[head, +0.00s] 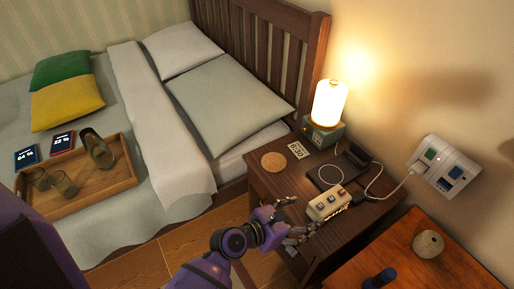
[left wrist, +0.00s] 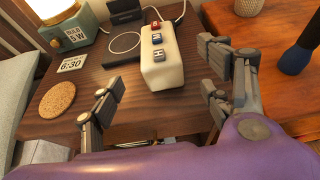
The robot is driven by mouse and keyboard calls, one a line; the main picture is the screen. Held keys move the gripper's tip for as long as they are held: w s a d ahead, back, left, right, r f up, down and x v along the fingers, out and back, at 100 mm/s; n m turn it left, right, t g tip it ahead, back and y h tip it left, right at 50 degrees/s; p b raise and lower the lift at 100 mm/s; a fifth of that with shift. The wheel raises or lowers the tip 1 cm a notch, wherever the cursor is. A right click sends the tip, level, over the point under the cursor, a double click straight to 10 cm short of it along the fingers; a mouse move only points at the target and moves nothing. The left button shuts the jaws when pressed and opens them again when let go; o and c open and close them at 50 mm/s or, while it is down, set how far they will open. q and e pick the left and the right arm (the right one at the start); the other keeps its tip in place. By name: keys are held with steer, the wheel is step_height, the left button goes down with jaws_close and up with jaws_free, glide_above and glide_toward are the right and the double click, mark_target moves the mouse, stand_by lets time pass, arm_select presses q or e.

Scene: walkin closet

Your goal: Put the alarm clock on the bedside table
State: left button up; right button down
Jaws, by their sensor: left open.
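A cream box with red and blue-grey keys on top, which I take as the alarm clock (head: 328,205), stands on the dark wooden bedside table (head: 262,188) near its front edge. It also shows in the left wrist view (left wrist: 163,66), one key marked H. My left gripper (head: 298,219) is open and empty at the table's front edge, just in front of the clock. In the left wrist view its fingers (left wrist: 160,88) are spread to either side of the clock's near end, with visible gaps. Any clock face is hidden. My right gripper is not in view.
The table also holds a lit lamp (head: 329,105), a round cork coaster (head: 273,161), a card reading 6:30 (left wrist: 72,63) and a charging pad (head: 327,172) with a cable to the wall socket. An orange-brown surface with a dark blue object (head: 381,279) lies at right.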

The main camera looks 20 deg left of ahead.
arm_select(q)
steer(key=s+a+f+m+g+y, duration=0.1)
steer(key=s+a+f+m+y, duration=0.1)
steer(key=s+a+f+m, duration=0.45)
steer(key=s+a+f+m+g+y, duration=0.1)
steer(key=s+a+f+m+y, duration=0.25)
steer(key=s+m, duration=0.5)
steer(key=s+a+m, duration=0.2)
steer(key=s+m, duration=0.2)
steer(key=s, duration=0.1)
steer(key=s+a+f+m+g+y, duration=0.1)
steer(key=s+a+m, duration=0.1)
steer(key=s+m, duration=0.3)
steer(key=s+a+f+m+y, duration=0.1)
steer(key=s+a+m, duration=0.2)
steer(key=s+m, duration=0.2)
steer(key=shift+s, duration=0.95)
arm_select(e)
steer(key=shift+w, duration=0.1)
arm_select(q)
steer(key=shift+y, duration=0.25)
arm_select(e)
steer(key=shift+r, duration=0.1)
